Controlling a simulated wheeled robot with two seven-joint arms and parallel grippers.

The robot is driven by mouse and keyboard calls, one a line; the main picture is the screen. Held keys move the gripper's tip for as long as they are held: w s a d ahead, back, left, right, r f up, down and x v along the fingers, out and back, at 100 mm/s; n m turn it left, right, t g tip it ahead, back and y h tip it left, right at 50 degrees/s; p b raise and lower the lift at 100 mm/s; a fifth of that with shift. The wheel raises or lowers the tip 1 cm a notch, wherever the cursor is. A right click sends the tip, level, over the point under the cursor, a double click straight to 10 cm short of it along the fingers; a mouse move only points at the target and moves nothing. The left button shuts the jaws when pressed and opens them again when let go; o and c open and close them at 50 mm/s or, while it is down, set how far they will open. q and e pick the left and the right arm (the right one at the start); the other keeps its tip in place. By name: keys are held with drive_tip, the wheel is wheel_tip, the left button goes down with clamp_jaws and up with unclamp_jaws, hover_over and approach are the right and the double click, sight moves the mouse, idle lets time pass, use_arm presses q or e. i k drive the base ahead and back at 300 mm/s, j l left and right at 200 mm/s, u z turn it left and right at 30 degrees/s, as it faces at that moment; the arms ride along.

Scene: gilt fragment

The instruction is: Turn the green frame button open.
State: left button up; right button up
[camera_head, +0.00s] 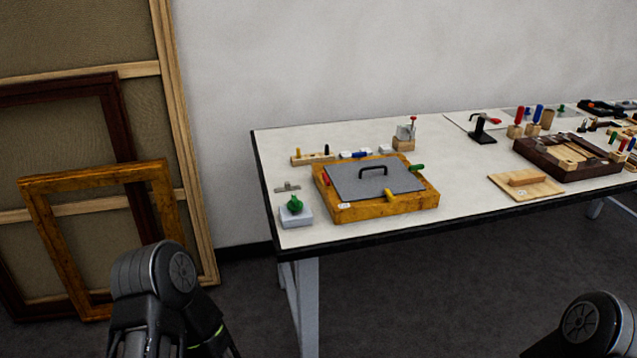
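A gilt frame (380,211) lies flat on the white table with a grey panel (372,180) in it; the panel has a black handle (373,170). The green frame button (417,167) is on the frame's right side, near the far right corner, and looks turned roughly sideways; whether it overlaps the panel is too small to tell. A yellow button (390,195) is on the front side and a red one (325,180) on the left. My arms show only at the bottom edge, well away from the frame; neither gripper's fingers are in view.
A green knob (295,204) on a pale block (296,217) stands left of the frame. Behind are a wooden tool rack (312,159) and a wooden block with tools (403,144). A dark frame (570,170) and board (526,185) lie right. The table (460,203) is clear between.

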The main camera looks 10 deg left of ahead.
sight(415, 169)
drive_tip(key=z, duration=1.25)
drive_tip(key=k+j+u, duration=0.1)
drive_tip(key=u, duration=0.25)
drive_tip(key=j+u, duration=0.15)
drive_tip(key=u, duration=0.2)
drive_tip(key=k+j+u, duration=0.15)
drive_tip(key=u, duration=0.25)
